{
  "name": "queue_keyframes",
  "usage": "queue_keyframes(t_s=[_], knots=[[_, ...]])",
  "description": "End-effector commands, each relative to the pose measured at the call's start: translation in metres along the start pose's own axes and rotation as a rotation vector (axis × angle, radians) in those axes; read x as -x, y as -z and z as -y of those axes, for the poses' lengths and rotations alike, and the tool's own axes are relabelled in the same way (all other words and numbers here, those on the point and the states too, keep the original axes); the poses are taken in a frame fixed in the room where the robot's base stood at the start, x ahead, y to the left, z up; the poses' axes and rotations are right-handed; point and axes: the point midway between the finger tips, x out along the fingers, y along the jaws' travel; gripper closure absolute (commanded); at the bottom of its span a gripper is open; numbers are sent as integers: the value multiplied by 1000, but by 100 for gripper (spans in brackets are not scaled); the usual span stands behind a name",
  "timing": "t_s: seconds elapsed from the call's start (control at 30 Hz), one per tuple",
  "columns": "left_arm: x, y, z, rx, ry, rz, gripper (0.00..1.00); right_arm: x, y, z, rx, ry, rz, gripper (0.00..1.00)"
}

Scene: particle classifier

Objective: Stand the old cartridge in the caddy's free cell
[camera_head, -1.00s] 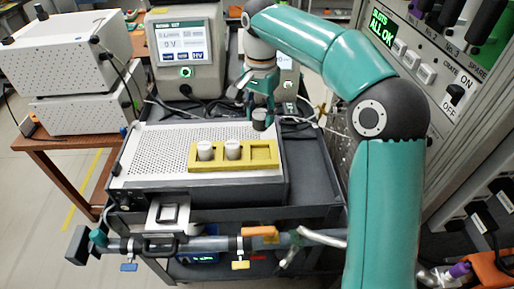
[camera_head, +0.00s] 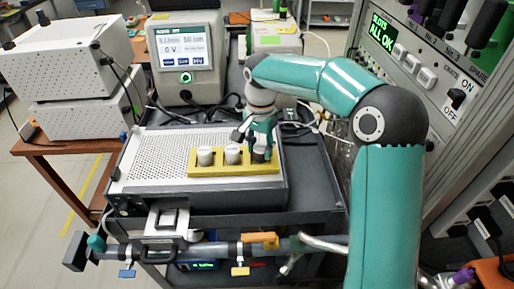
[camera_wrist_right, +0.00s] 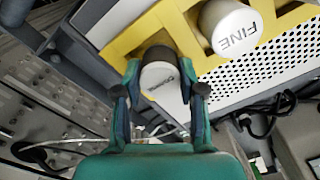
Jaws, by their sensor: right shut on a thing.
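The yellow caddy (camera_head: 235,170) lies on the perforated top of a grey box. Two white-topped cartridges, one at the left (camera_head: 204,155) and one in the middle (camera_head: 232,153), stand in its cells. My right gripper (camera_head: 261,150) points down at the right-end cell, shut on the old cartridge (camera_wrist_right: 161,79), which has a grey top and darker side. In the right wrist view the cartridge sits between the fingers, overlapping the opening in the caddy (camera_wrist_right: 125,35). How deep its lower end is cannot be told. A white cartridge marked FINE (camera_wrist_right: 232,27) stands beside it. My left gripper is out of view.
A pipe (camera_head: 210,246) with coloured valve handles crosses in front of the box. An instrument with a screen (camera_head: 187,60) stands behind it. A tall rack (camera_head: 440,90) is at the right. The perforated top (camera_head: 155,155) left of the caddy is clear.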

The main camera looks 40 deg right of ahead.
Motion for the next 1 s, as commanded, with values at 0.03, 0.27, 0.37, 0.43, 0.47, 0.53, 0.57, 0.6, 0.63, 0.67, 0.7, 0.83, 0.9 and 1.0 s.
queue_keyframes(t_s=[0.03,0.27,0.37,0.43,0.47,0.53,0.57,0.6,0.63,0.67,0.7,0.83,0.9,1.0], knots=[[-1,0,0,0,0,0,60,-1,0,0,0,0,0,95],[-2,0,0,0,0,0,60,-2,0,0,0,0,0,35],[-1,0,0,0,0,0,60,-2,0,0,1,0,0,35],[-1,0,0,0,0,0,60,-2,0,0,1,-1,0,35],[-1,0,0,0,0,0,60,-2,0,0,1,-1,0,35],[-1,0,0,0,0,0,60,-2,0,0,1,0,0,35],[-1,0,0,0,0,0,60,-1,0,0,1,0,0,35],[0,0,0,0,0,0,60,0,0,0,1,0,0,35],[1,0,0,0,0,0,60,2,0,0,1,0,0,35],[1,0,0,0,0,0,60,3,0,1,1,0,0,35],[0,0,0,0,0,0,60,6,0,1,1,0,0,35],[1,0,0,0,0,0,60,23,0,2,1,3,-2,35],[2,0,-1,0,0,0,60,37,0,2,1,4,-2,35],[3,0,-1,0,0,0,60,58,0,2,1,4,-2,35]])
